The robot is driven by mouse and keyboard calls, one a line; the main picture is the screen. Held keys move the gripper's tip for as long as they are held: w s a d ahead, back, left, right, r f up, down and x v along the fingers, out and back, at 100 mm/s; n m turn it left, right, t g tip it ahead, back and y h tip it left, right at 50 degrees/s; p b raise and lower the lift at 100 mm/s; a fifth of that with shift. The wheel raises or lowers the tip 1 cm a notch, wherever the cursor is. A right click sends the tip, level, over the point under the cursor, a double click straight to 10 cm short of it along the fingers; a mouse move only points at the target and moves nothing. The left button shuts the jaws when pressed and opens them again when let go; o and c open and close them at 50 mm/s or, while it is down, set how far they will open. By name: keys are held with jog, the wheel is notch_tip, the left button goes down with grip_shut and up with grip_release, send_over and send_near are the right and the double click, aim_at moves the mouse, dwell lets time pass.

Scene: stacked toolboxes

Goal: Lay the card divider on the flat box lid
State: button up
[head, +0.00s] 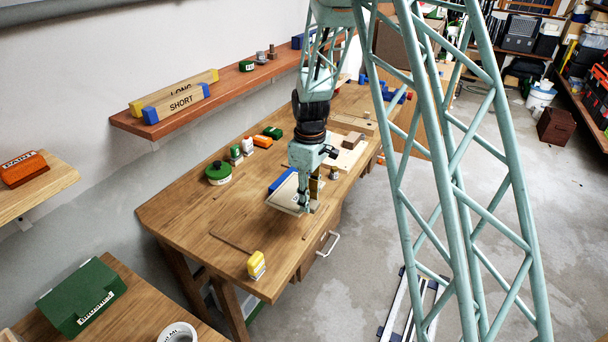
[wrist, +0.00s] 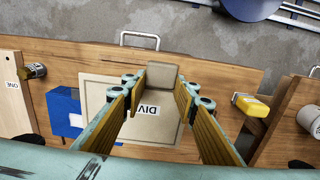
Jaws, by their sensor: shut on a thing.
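The card divider (wrist: 100,93) is a flat beige square panel with a white label reading "DIV". It also shows in the head view (head: 286,198), pale and low over the front of the long bench. My gripper (wrist: 161,82) is shut on a raised grey-beige block (wrist: 162,75) at one edge of the divider. In the head view, my gripper (head: 305,200) points down at the divider's right side. I cannot make out the flat box lid apart from the divider. I cannot tell whether the divider touches what is below.
A blue box (wrist: 64,110) stands close beside the divider. A yellow-topped item (head: 256,265) is near the bench's front edge. A green round tin (head: 218,173) and several small containers stand behind. The bench's left part is mostly clear.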

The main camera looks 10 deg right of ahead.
jog(key=shift+d+r, duration=0.1)
jog(key=shift+d, duration=0.1)
dwell(0.4)
jog(key=w, duration=0.5)
jog(key=w+d+f+p, duration=0.1)
jog(key=w, duration=0.4)
jog(key=w+d+p, duration=0.1)
jog(key=w, duration=0.4)
jog(key=shift+w+f, duration=0.25)
jog(key=shift+w, duration=0.15)
jog(key=shift+f, duration=1.75)
jog(key=shift+f, duration=0.45)
jog(key=o, duration=0.8)
jog(key=shift+o, duration=0.2)
